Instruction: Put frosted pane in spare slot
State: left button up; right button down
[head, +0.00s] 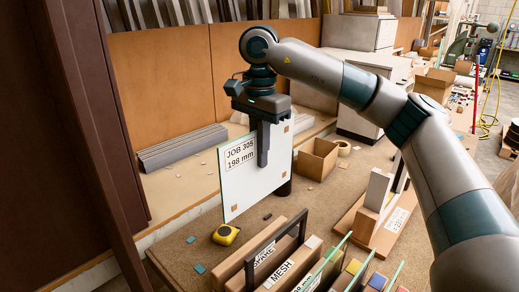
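A whitish pane (238,192) with a greenish edge and a label reading "JOB 305 198 mm" hangs upright from my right gripper (263,162). One dark finger lies across the pane's front face, and the gripper appears shut on its upper part. The other finger is hidden behind the pane. A wooden rack (232,268) stands below and nearer, with labels that seem to read "SPARE" (264,255) and "MESH" (280,273). The pane is beyond the rack, apart from it. A dark frame stands in the rack by the spare label, partly covering it. My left gripper is not in view.
A yellow tape measure (226,235) lies left of the rack. Other panes with green edges (338,250) stand in the rack's right part. A cardboard box (316,160), a tape roll (344,149) and a wooden stand with a pale block (379,190) are to the right.

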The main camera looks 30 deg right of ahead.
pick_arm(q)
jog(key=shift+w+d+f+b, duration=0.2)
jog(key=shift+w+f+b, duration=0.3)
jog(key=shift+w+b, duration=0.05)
pick_arm(e)
notch_tip(320, 180, down, 2)
jog(key=shift+s, duration=0.1)
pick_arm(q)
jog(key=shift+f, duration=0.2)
pick_arm(e)
jog(key=shift+s+a, duration=0.1)
jog(key=shift+a, duration=0.1)
dwell(0.6)
pick_arm(q)
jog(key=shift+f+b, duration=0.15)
jog(key=shift+b, duration=0.2)
pick_arm(e)
jog(key=shift+f, duration=0.15)
